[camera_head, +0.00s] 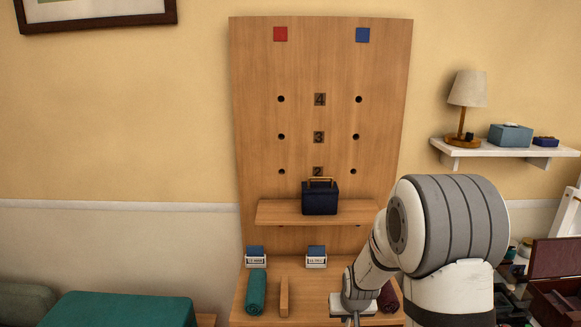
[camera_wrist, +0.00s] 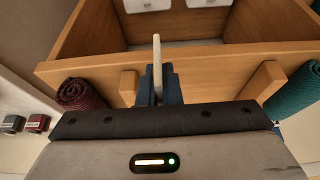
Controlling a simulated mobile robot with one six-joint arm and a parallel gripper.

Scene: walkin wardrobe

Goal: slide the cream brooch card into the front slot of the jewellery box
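My gripper (camera_head: 354,318) is low in front of the wooden stand in the head view; its fingers are mostly out of sight there. In the wrist view its blue fingers (camera_wrist: 158,92) are closed on a thin cream piece seen edge-on, which I take to be the cream brooch card (camera_wrist: 157,62). The card sticks out past the fingertips toward the stand's wooden front. A dark red box with a raised lid (camera_head: 556,257) is at the lower right of the head view, partly cut off, and may be the jewellery box. Its front slot cannot be made out.
The wooden stand (camera_head: 325,70) carries a navy handled case (camera_head: 320,198) on its shelf. Below are two white holders (camera_head: 256,257) with blue tops, a teal roll (camera_head: 256,292) and a maroon roll (camera_wrist: 80,94). A wall shelf (camera_head: 500,149) holds a lamp (camera_head: 467,95).

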